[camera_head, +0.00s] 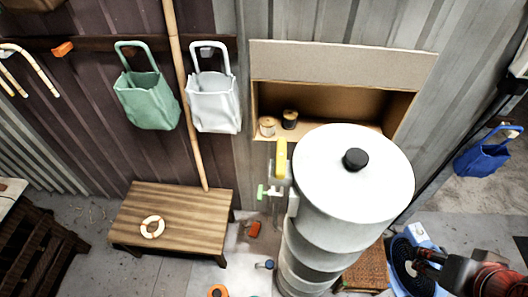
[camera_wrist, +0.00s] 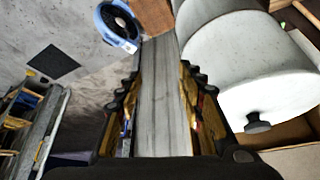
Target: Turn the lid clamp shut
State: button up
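A tall pale steamer drum (camera_head: 325,240) stands right of centre, with a round white lid (camera_head: 335,185) and black knob (camera_head: 355,159) on top. The lid appears seated flat. A yellow handle (camera_head: 281,158), likely the lid clamp, stands upright at the lid's left edge. In the wrist view, the drum (camera_wrist: 250,65) and black knob (camera_wrist: 257,123) are to the right. The clamp cannot be made out there. My gripper (camera_wrist: 162,80) has its fingers apart, with a grey strip showing between them. I see no object gripped. It is away from the yellow handle.
A wooden bench (camera_head: 175,215) holds a ring. An open wall shelf (camera_head: 345,105) holds small spools behind the drum. A blue round device (camera_head: 405,262) is close right of it. Green and white bags hang left.

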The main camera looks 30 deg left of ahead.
aim_at(279, 169)
jog(key=u, duration=1.5)
